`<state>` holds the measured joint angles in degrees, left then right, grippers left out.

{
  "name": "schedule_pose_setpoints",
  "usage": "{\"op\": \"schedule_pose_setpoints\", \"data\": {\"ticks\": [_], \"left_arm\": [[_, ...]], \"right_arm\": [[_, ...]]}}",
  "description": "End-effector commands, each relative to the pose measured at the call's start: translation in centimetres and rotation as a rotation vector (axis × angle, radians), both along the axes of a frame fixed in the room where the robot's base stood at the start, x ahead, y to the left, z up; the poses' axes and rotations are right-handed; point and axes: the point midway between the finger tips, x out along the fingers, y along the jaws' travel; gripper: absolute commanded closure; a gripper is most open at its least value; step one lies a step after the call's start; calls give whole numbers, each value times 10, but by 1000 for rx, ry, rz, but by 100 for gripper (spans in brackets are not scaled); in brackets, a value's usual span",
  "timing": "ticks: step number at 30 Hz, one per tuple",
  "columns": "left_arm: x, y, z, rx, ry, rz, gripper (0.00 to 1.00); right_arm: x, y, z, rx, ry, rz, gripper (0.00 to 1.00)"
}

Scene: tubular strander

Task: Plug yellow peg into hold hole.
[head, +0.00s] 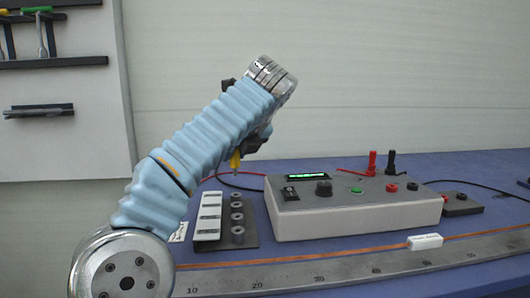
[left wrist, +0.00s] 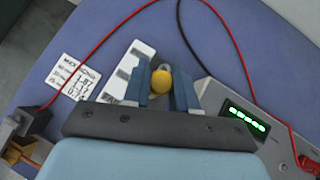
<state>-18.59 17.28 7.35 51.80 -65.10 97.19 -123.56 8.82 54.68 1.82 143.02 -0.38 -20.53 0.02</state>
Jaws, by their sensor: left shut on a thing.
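My left gripper (left wrist: 162,88) is shut on a yellow peg (left wrist: 161,81), whose round yellow end shows between the two blue-grey fingers in the left wrist view. In the head view the peg (head: 235,160) points down, above the far end of a dark block with several grey ring sockets (head: 237,230). The gap between the peg and the sockets is hard to judge. White label plates (head: 207,216) stand beside the sockets, but their words are too small to read, so I cannot tell which is the hold hole. My arm hides most of the gripper. My right gripper is not in view.
A grey instrument box (head: 350,208) with a green display (head: 306,177), knob and red and black plugs (head: 372,163) stands right of the sockets. A steel ruler (head: 380,264) and copper strip run along the front. A red wire (left wrist: 95,50) loops nearby.

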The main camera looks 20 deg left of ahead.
Motion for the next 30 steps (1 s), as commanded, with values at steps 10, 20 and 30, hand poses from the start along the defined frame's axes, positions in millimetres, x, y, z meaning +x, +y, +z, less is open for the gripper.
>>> {"op": "schedule_pose_setpoints", "data": {"ticks": [10, 20, 30], "left_arm": [[0, 0, -1, 1, 0, 1, 100], [0, 0, -32, 1, 1, 0, 100], [0, 0, -58, 0, 1, 1, 100]], "right_arm": [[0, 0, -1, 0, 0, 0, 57], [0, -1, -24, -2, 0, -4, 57], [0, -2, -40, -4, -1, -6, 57]]}}
